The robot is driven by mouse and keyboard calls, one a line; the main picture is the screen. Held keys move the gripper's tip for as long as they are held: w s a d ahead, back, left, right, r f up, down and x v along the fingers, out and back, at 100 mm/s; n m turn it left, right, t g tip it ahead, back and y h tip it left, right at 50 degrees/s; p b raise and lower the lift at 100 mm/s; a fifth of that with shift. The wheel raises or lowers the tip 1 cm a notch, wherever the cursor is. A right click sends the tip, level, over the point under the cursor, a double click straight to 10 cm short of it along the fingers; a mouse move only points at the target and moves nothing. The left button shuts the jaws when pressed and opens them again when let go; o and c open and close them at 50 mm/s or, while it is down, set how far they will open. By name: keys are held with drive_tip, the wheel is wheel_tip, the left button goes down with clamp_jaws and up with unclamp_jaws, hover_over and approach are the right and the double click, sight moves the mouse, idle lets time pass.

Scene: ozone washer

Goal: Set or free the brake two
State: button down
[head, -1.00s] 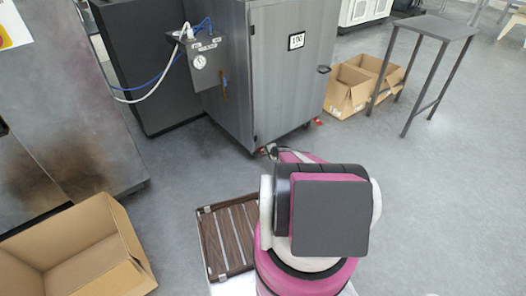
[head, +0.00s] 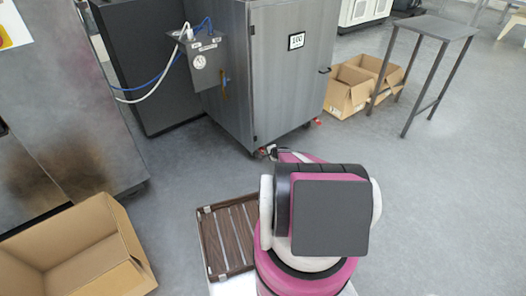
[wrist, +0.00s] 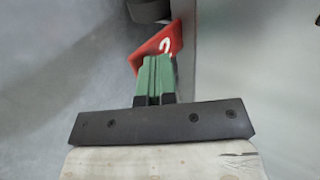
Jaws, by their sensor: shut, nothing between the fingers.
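The brake two pedal (wrist: 150,46) is a red plate with a white "2", seen in the wrist view beside the pale cabinet side. A dark caster wheel (wrist: 148,10) shows just beyond it. My gripper (wrist: 154,60) has green fingers that are shut and empty. Its tips overlap the lower part of the pedal in the picture; I cannot tell whether they touch it. In the head view, my arm reaches down to the cabinet's near bottom corner, and the pedal there is too small to make out.
The grey metal cabinet (head: 282,85) stands on casters; another red pedal (head: 317,121) shows at its right corner. Cardboard boxes (head: 347,98) and a small table (head: 437,30) stand to the right. An open box (head: 130,235) is at lower left. Floor right of my arm is clear.

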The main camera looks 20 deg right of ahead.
drive_tip(key=shift+f, duration=0.85)
drive_tip(key=shift+r, duration=1.05)
drive_tip(key=s+d, duration=0.3)
drive_tip(key=s, duration=0.5)
drive_tip(key=shift+s+r, duration=0.25)
drive_tip(key=shift+r, duration=0.2)
